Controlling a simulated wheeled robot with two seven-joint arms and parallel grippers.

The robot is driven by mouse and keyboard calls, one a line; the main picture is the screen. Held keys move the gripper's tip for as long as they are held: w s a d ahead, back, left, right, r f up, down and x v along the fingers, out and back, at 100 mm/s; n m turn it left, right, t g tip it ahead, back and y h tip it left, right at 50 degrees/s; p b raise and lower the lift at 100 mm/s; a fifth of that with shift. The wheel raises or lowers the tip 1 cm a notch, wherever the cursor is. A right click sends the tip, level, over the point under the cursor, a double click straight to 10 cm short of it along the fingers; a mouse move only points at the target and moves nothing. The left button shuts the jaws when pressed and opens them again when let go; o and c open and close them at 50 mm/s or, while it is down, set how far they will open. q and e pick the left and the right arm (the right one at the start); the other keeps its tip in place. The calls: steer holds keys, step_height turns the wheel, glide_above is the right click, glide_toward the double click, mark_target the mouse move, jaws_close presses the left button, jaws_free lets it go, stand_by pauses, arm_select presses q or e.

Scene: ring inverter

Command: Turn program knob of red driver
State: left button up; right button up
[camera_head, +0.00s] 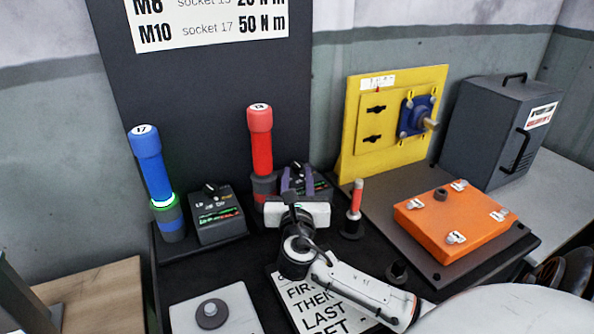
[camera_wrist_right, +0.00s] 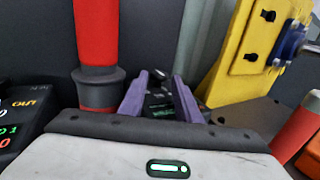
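The red driver (camera_head: 261,140), marked 13, stands upright in a dark holder; its lower part also shows in the right wrist view (camera_wrist_right: 96,35). Its dark control box (camera_head: 322,187) stands to its right, partly hidden by my right gripper (camera_head: 299,174). The program knob (camera_wrist_right: 160,75) is small and dark on top of the box, seen between the purple fingers in the wrist view. My right gripper is open, with its fingers apart on either side of the knob. I cannot tell whether they touch it. My left gripper is not in view.
A blue driver (camera_head: 151,170), marked 17, and its control box (camera_head: 215,213) stand to the left. A small red-handled tool (camera_head: 355,205) stands right of my gripper. A yellow panel (camera_head: 350,125) and an orange case (camera_head: 440,230) are farther right. A dark backboard (camera_head: 200,90) rises behind.

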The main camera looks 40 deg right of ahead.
mark_target(297, 169)
steer(key=shift+x, duration=1.35)
steer(key=c, duration=0.7)
steer(key=shift+o, duration=0.2)
steer(key=shift+w+a+r+m+g+h, duration=0.1)
steer(key=shift+w+m+g+h, duration=0.05)
steer(key=shift+m+g+h, duration=0.3)
steer(key=shift+m+g+h+p, duration=0.35)
steer(key=shift+g, duration=0.2)
steer(key=shift+a, duration=0.1)
steer(key=o, duration=0.7)
steer(key=shift+c, duration=0.2)
